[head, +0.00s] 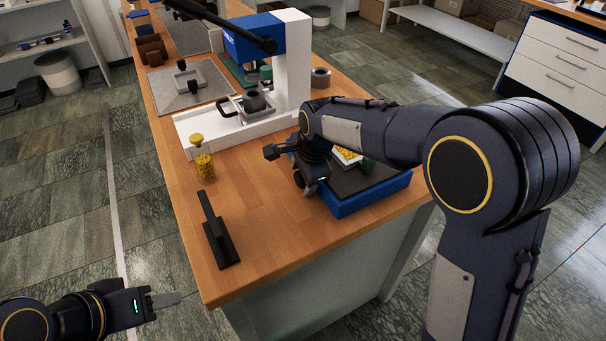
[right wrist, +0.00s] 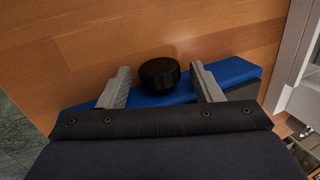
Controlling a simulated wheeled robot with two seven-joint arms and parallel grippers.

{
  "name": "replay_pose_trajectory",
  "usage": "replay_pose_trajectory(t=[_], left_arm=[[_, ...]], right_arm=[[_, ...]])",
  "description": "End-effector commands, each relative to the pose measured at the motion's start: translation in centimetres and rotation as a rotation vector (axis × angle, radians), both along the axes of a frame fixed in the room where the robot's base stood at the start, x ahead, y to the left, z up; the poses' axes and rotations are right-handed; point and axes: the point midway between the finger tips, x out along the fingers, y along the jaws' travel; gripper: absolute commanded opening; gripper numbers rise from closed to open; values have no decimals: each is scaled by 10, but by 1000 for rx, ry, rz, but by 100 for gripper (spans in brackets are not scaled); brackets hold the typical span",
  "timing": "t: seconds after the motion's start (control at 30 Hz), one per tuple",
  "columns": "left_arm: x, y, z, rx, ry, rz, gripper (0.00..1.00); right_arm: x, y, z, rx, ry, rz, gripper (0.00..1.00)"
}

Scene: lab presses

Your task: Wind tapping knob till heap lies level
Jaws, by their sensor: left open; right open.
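The tapping knob (right wrist: 159,76) is a black round knob at the blue base's edge, seen in the right wrist view. My right gripper (right wrist: 159,69) is open, with one finger on each side of the knob and visible gaps to it. In the head view my right arm and hand cover most of the knob's side of the device. The blue-based device (head: 372,198) has a dark top. The yellow heap (head: 349,154) lies in a light tray on it, partly hidden by my arm, so its level cannot be told. My left gripper (head: 165,300) is open and empty, left of the bench.
A white press (head: 293,65) with a blue head stands behind.

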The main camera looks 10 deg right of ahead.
Motion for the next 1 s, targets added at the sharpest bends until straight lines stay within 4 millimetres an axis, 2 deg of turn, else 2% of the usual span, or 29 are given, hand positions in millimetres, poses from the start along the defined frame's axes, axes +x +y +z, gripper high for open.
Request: replay_pose_trajectory(t=[0.17, 0.4, 0.6, 0.93, 1.0], left_arm=[[0, 0, 1, 0, 0, 0, 47], [0, 0, 5, 0, 0, 0, 47], [0, 0, 7, 0, 0, 0, 47], [0, 0, 7, 0, 0, 0, 47], [0, 0, 8, 0, 0, 0, 47]], right_arm=[[-2, -1, 9, 1, -3, 1, 59], [-13, -6, 48, 2, -3, 0, 59], [-20, -10, 70, 2, -2, 0, 59], [-22, -11, 74, 0, 0, 0, 59], [-21, -11, 74, -3, 1, 6, 50]])
